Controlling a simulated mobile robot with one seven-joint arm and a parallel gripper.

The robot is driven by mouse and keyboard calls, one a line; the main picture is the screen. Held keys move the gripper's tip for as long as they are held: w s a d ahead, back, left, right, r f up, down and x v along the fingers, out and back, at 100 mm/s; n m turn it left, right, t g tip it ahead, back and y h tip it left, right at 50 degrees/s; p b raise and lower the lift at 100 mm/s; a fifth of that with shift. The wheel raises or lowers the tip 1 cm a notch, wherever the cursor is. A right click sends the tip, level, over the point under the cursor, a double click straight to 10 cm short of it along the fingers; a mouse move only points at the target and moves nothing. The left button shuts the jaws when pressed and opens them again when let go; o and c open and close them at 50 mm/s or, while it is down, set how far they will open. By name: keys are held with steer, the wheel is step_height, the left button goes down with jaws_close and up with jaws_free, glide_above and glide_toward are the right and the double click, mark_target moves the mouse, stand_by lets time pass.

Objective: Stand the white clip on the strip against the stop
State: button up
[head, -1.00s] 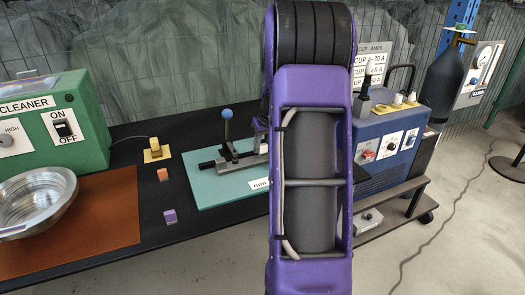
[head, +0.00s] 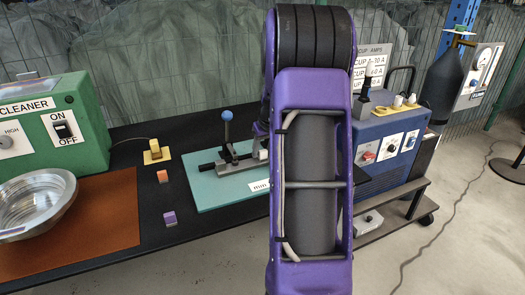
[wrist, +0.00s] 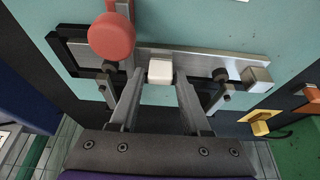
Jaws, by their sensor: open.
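The white clip (wrist: 160,71) is a small pale block at the near edge of the grey metal strip (wrist: 205,63) in the wrist view. My gripper (wrist: 159,77) is open, with one finger on each side of the clip and a visible gap on both sides. A small white piece, likely the clip (head: 263,154), shows just left of my arm in the head view. A silver block (wrist: 258,80) sits at the strip's right end in the wrist view. I cannot tell for sure which part is the stop.
A red knob (wrist: 111,36) rises close left of my fingers. A blue-knobbed lever (head: 227,116) stands on the teal board (head: 212,195). A yellow switch (head: 157,152), orange block (head: 163,176) and purple block (head: 170,218) lie left. My arm hides the board's right side.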

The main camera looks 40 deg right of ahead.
steer(key=p+v, duration=0.1)
steer(key=v, duration=1)
steer(key=shift+s+r, duration=0.2)
